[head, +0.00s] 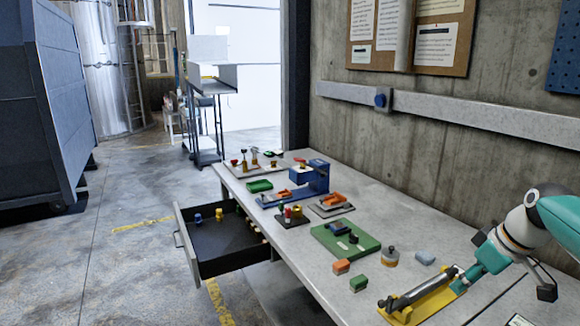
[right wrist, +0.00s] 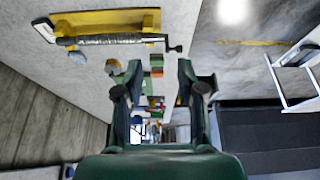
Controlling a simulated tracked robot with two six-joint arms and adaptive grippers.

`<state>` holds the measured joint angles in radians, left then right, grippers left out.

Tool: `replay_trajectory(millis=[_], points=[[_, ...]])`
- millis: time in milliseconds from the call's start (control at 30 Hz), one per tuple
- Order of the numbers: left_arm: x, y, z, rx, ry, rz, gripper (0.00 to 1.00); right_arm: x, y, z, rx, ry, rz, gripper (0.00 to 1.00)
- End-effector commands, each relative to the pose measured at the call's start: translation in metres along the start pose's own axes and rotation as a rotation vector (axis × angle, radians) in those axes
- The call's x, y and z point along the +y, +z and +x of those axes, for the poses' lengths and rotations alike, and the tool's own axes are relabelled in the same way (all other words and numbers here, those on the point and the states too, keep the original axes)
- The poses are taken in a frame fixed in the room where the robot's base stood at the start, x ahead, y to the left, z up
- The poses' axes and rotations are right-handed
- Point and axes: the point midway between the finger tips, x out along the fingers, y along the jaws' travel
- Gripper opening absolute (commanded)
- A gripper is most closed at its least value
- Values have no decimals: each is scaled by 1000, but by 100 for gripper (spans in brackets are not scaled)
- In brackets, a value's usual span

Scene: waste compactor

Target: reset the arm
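My right arm comes in from the right in the head view. Its teal gripper (head: 468,255) is over the right part of the workbench, close to the yellow fixture in the picture. In the right wrist view the two fingers of the gripper (right wrist: 157,75) stand apart with a clear gap. Nothing is held between them. Bench items show beyond the gap. My left arm and left gripper are not in view.
The workbench (head: 408,215) carries a yellow fixture with a rod (head: 425,303), a green tray (head: 328,243), a blue device (head: 312,181) and several small blocks. An open drawer (head: 215,262) juts out left. Open floor lies left of it.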

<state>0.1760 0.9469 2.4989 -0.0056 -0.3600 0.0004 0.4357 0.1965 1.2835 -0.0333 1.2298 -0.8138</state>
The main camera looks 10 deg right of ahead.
Motion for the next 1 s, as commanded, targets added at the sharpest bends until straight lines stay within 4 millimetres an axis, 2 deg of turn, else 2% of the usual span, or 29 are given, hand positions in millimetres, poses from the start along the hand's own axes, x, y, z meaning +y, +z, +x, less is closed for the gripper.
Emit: replay_trajectory(millis=[33,167,367,467,567,767,900,1000], points=[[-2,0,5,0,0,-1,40,-5,-2,16,-10,-20,-12,39],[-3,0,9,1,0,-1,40,-13,-2,41,-37,-58,-27,39],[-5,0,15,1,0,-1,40,-38,5,88,-105,-144,-55,39],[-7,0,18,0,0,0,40,-55,12,117,-150,-198,-72,39],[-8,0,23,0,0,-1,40,-79,21,155,-201,-260,-94,39],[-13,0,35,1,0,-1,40,-151,59,256,-324,-388,-115,39],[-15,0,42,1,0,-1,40,-211,100,321,-403,-446,-93,39],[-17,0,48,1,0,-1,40,-255,136,359,-454,-470,-59,39]])
